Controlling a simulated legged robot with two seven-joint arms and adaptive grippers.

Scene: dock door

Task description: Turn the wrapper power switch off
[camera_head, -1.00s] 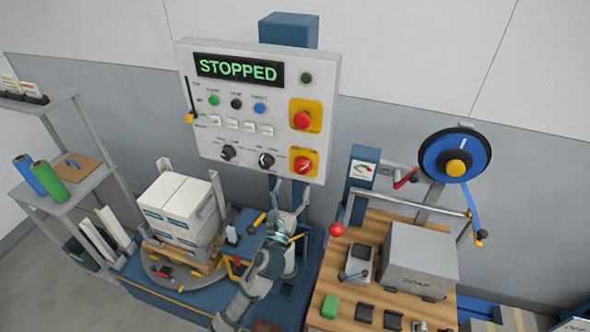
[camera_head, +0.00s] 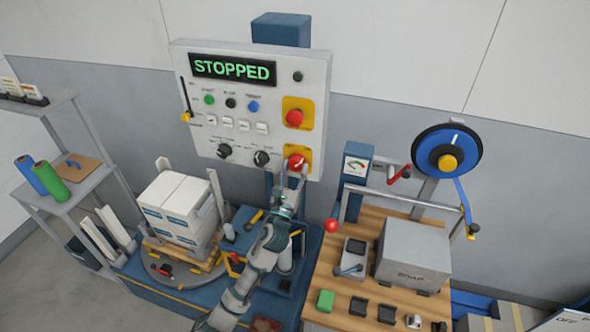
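The control panel (camera_head: 246,139) stands upright at the back, and its display (camera_head: 233,70) reads STOPPED in green. A red rotary switch (camera_head: 296,162) on a yellow plate sits at the panel's lower right; I take it to be the power switch. My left gripper (camera_head: 294,172) is raised just below and in front of this switch. Its two fingers point up and stand apart, one toward each side of the red knob. I cannot tell whether they touch it. The fingers partly cover the yellow plate. My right gripper is not in view.
A red emergency button (camera_head: 294,118) sits above the switch, with black knobs (camera_head: 262,158) to its left. Wrapped boxes (camera_head: 180,207) stand on a pallet at left. A wooden bench (camera_head: 365,275) with a grey box (camera_head: 413,255) is at right, its red ball-ended lever (camera_head: 330,225) close to my arm.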

